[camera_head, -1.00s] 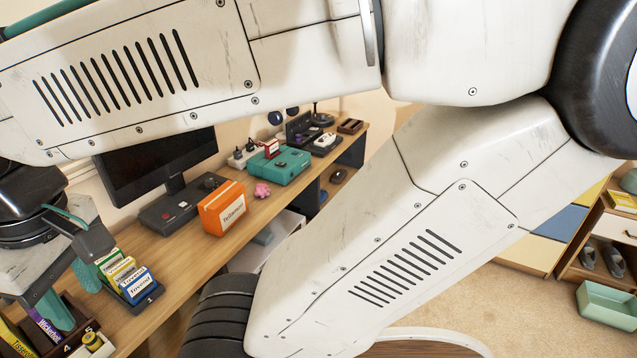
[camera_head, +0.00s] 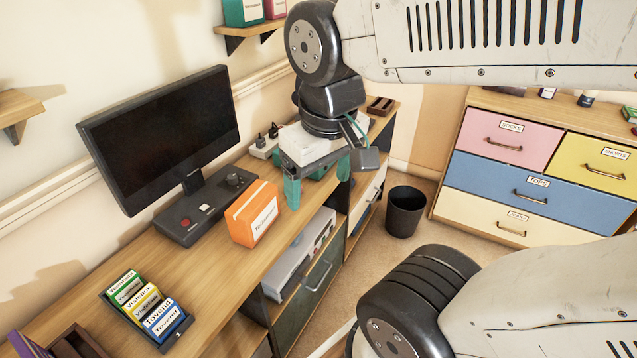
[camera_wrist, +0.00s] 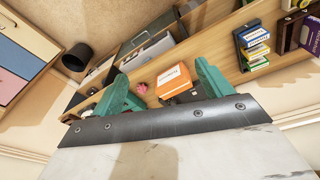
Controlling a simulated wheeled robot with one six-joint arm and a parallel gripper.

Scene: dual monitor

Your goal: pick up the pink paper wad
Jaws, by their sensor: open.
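The pink paper wad (camera_wrist: 142,87) shows small in the wrist view, between my gripper's fingers and beside the orange box (camera_wrist: 174,81). It lies on the wooden desk, nearer the left finger in that view. In the head view I cannot see the wad; my gripper covers that part of the desk. My gripper (camera_head: 318,193) has two teal fingers, spread apart and empty, and hangs over the desk to the right of the orange box (camera_head: 253,214). The open fingers (camera_wrist: 161,71) also show in the wrist view.
A monitor (camera_head: 165,137) and a dark control panel (camera_head: 204,207) stand behind the orange box. A rack of labelled cases (camera_head: 146,309) is at the near left of the desk (camera_head: 216,271). A black bin (camera_head: 405,211) stands on the floor beyond the desk.

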